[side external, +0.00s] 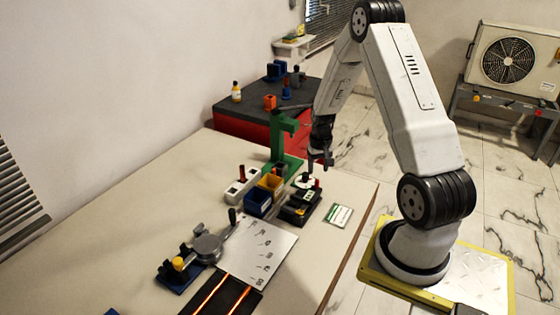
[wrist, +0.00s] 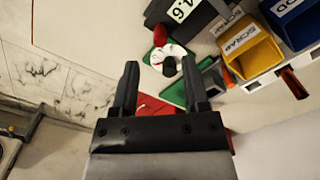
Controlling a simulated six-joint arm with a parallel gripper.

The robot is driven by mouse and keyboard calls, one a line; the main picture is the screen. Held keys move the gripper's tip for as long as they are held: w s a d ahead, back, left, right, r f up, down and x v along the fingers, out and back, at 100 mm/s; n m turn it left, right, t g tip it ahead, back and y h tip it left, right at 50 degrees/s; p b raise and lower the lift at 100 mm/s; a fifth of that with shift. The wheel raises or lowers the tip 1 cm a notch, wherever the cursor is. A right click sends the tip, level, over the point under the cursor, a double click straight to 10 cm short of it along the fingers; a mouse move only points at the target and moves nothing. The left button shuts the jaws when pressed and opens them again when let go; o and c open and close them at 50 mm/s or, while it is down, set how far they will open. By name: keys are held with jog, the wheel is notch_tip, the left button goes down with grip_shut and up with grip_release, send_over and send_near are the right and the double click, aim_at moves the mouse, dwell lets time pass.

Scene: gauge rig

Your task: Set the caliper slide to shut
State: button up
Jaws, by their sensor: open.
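My gripper (side external: 320,162) is open and hangs above the green stand's base. In the wrist view its two fingers (wrist: 160,70) are apart with nothing between them. Beyond the fingertips is a white disc (wrist: 168,57) with a dark centre and a red knob (wrist: 160,36), by a green base (wrist: 176,95). The disc also shows in the side view (side external: 303,181). A dark box with a number display (wrist: 183,12) is beside it. I cannot make out for sure which part is the caliper slide or how it is set.
A green upright stand (side external: 277,140) is left of my gripper. Yellow (wrist: 250,48) and blue (wrist: 295,24) bins stand nearby. A grey dial on a blue base (side external: 207,248), a white plate (side external: 265,250) and glowing strips (side external: 222,296) are nearer the front. The table's left side is clear.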

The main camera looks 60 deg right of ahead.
aim_at(317, 180)
jog(key=shift+f, duration=3.25)
grip_shut()
